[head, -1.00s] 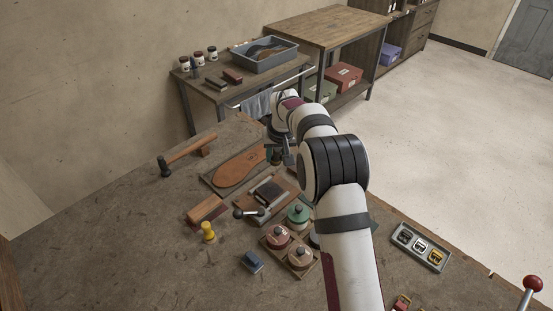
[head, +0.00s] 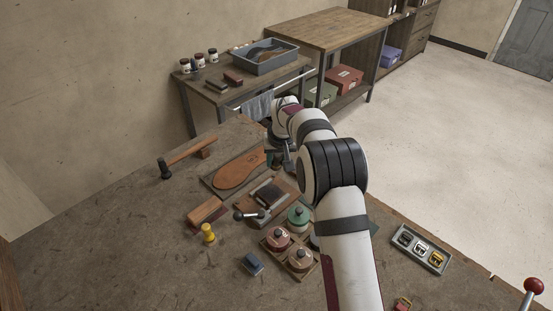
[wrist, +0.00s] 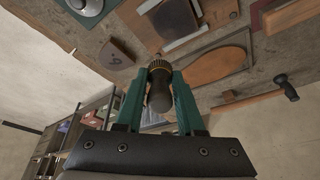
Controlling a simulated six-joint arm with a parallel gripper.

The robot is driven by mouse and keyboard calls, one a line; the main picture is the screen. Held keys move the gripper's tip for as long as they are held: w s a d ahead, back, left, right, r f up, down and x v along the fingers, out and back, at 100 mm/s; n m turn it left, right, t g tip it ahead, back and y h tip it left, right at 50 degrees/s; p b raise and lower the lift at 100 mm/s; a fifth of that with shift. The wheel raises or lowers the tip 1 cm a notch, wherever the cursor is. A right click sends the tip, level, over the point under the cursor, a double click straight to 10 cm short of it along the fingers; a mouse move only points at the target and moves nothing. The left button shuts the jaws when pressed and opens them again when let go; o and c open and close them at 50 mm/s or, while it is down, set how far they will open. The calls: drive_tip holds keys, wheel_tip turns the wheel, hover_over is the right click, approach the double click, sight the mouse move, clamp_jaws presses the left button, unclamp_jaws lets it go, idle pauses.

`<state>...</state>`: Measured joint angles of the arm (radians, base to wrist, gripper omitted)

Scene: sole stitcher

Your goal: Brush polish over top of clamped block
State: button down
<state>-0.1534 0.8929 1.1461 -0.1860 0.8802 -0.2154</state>
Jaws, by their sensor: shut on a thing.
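My gripper (wrist: 158,92) has green fingers and is shut on the dark handle of a brush (wrist: 159,72) with a brass collar. In the head view, my gripper (head: 280,156) is small and partly hidden by my arm, above the far right end of the sole board. The clamped block (head: 268,194) has a dark top and sits in a wooden-based clamp with a lever (head: 248,215), nearer than my gripper.
A tan sole (head: 238,171) lies behind the clamp, with a hammer (head: 183,160) further left. Lidded pots, one green (head: 299,215) and two reddish (head: 277,239), stand in front. A buckle tray (head: 420,247) is at right.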

drive_tip(key=shift+f, duration=3.1)
drive_tip(key=shift+s+a+f, duration=0.15)
drive_tip(key=shift+a+f, duration=0.1)
drive_tip(key=shift+f, duration=0.1)
drive_tip(key=shift+s+a, duration=1.2)
drive_tip(key=shift+a, duration=0.05)
drive_tip(key=w+d, duration=0.2)
drive_tip(key=d, duration=0.1)
drive_tip(key=shift+w, duration=0.35)
drive_tip(key=shift+r, duration=4)
